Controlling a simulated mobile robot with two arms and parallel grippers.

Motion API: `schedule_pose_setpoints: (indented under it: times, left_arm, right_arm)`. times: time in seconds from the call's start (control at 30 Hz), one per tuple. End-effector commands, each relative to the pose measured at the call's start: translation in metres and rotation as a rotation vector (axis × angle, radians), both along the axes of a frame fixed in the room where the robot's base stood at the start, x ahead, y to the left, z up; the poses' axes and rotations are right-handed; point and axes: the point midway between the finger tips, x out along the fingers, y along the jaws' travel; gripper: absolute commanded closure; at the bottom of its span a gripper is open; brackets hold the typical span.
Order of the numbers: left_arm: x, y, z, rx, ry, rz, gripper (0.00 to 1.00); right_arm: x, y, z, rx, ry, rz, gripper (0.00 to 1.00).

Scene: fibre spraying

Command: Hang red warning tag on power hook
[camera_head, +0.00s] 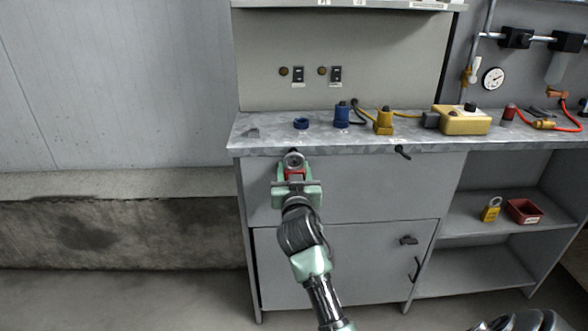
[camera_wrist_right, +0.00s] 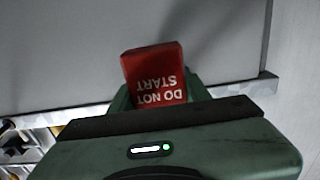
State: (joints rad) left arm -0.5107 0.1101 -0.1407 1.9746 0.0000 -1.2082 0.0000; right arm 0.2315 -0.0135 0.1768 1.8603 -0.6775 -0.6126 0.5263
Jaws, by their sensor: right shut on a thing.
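The red warning tag (camera_wrist_right: 155,75) shows in the right wrist view, with "DO NOT START" in white letters upside down. My right gripper (camera_wrist_right: 150,100) is shut on it. In the head view my right gripper (camera_head: 296,178) is at the front edge of the bench, left of its middle, and only a small red part of the tag (camera_head: 295,173) shows. A dark hook-like piece (camera_head: 403,152) sticks out of the bench front to the right of the gripper. I cannot tell which fitting is the power hook.
The grey bench (camera_head: 265,132) carries a blue ring (camera_head: 301,123), a blue plug (camera_head: 341,117), a yellow plug (camera_head: 383,122) and a yellow box (camera_head: 463,122). A yellow padlock (camera_head: 491,210) and a red tray (camera_head: 523,211) are on the shelf. The floor at left is clear.

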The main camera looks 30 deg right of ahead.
Motion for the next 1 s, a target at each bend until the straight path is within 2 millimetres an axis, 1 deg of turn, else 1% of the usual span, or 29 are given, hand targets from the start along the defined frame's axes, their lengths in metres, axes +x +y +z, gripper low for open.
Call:
schedule_pose_setpoints:
  times: [0.03, 0.23, 0.27, 0.3, 0.33, 0.47, 0.57, 0.67, 0.9, 1.0]
  left_arm:
    - [0.000, 0.000, 0.000, 0.000, 0.000, 0.000, 0.47]
    - [0.003, 0.000, 0.000, 0.001, -0.004, -0.001, 0.47]
    - [0.004, 0.000, 0.001, 0.000, -0.005, -0.001, 0.47]
    - [0.005, 0.000, 0.001, 0.000, -0.006, -0.001, 0.47]
    - [0.005, 0.000, 0.001, 0.000, -0.007, -0.001, 0.47]
    - [0.007, -0.001, 0.002, -0.001, -0.011, -0.001, 0.47]
    - [0.007, -0.001, 0.002, -0.001, -0.012, -0.001, 0.47]
    - [0.005, -0.001, -0.002, -0.001, -0.005, -0.001, 0.47]
    - [0.004, -0.002, -0.014, -0.003, -0.001, -0.003, 0.47]
    - [0.001, -0.002, -0.019, -0.002, 0.004, -0.003, 0.47]
  right_arm:
    - [0.003, -0.006, 0.006, -0.005, -0.011, -0.005, 0.95]
    - [0.003, -0.006, 0.006, -0.006, -0.012, -0.005, 0.95]
    - [0.003, -0.006, 0.006, -0.006, -0.012, -0.005, 0.48]
    - [0.003, -0.006, 0.006, -0.006, -0.012, -0.005, 0.36]
    - [0.003, -0.006, 0.006, -0.006, -0.012, -0.005, 0.28]
    - [0.002, -0.005, 0.005, -0.005, -0.011, -0.005, 0.28]
    - [-0.005, -0.001, 0.006, -0.005, -0.012, -0.005, 0.28]
    - [-0.019, 0.007, 0.007, -0.004, -0.011, -0.006, 0.28]
    - [-0.058, 0.033, 0.009, -0.005, -0.013, -0.002, 0.28]
    - [-0.070, 0.040, 0.009, -0.007, -0.014, -0.002, 0.28]
